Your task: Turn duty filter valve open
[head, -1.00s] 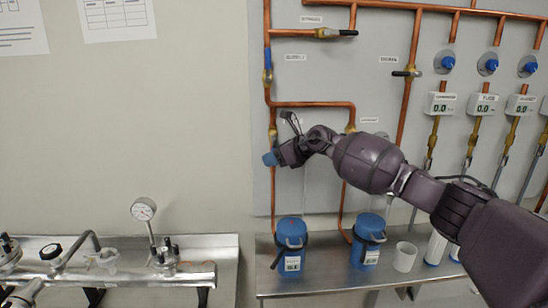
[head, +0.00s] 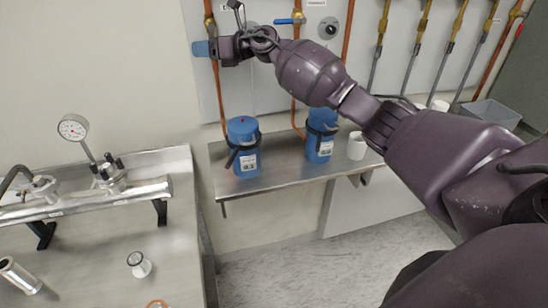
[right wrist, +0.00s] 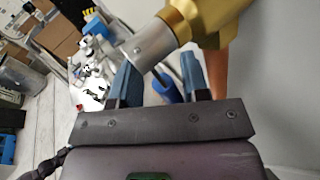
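My right gripper (head: 200,48) is at the left copper pipe (head: 219,95), at a brass valve (right wrist: 200,18) seen close up in the right wrist view. Its blue fingers stand apart on either side of a grey metal stub (right wrist: 150,44). A blue piece (right wrist: 167,88), perhaps the valve's lever, shows in the gap between them; whether a finger touches it I cannot tell. In the head view the gripper hides this valve's handle. Another valve, with a blue lever (head: 288,21) lying sideways, is on the pipe to the right. My left gripper is not in view.
Two blue canisters (head: 243,160) and a white cup (head: 356,146) stand on a metal shelf (head: 285,180) below the pipes. A steel bench with a gauge (head: 73,128) is at left. A grey bin (head: 490,113) is at right.

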